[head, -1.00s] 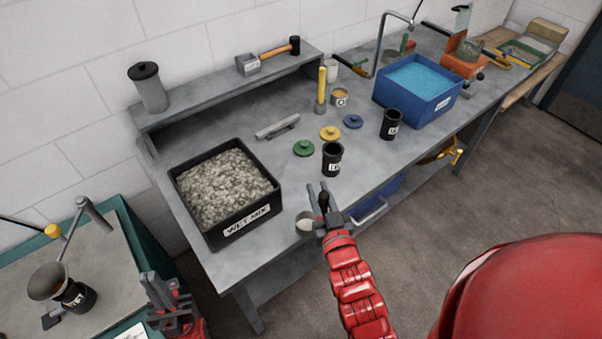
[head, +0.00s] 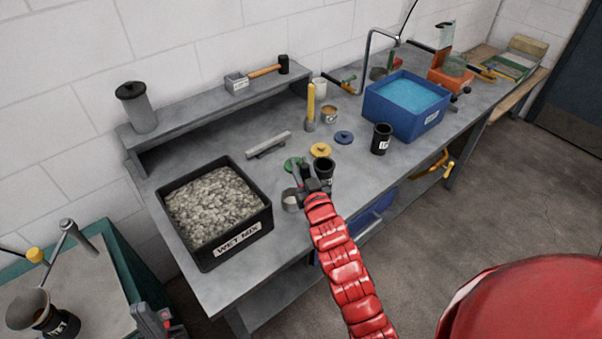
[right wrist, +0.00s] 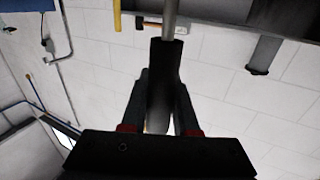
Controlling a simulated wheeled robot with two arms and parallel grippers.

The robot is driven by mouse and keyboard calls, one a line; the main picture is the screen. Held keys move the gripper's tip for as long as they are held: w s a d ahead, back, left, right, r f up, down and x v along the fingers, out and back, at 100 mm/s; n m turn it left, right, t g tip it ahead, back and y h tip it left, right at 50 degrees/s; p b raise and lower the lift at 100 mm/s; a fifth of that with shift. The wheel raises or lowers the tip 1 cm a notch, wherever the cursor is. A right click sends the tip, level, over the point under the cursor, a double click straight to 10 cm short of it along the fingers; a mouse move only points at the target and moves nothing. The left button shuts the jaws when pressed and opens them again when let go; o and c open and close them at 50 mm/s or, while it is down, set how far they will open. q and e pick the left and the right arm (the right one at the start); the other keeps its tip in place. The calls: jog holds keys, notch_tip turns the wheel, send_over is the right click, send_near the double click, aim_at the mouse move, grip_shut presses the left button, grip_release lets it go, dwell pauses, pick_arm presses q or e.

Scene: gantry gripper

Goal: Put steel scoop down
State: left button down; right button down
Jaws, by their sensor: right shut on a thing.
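The steel scoop's round bowl (head: 290,200) shows just left of my right gripper (head: 312,180) in the head view, over the front part of the grey bench (head: 222,283). My right gripper is shut on the scoop's dark handle (right wrist: 166,58), and a steel rod runs up from it in the right wrist view. Whether the bowl touches the bench top, I cannot tell. My left gripper (head: 154,322) is only partly in view at the lower left, and its jaws cannot be made out.
A black wet mix tub (head: 264,218) stands left of the scoop. A black cup (head: 325,167) is close behind my right gripper, beside green (head: 293,164) and yellow (head: 320,150) lids. Another black cup (head: 381,139) and a blue tub (head: 433,121) stand further right.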

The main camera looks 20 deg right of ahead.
notch_tip(320, 180, down, 3)
jog(key=shift+f+p, duration=0.1)
jog(key=shift+p, duration=0.7)
jog(key=shift+f, duration=0.1)
jog(key=shift+f+b, duration=0.2)
jog(key=shift+b, duration=0.1)
jog(key=c, duration=0.7)
grip_release()
jog(key=shift+r, duration=0.1)
jog(key=shift+s+r, duration=0.15)
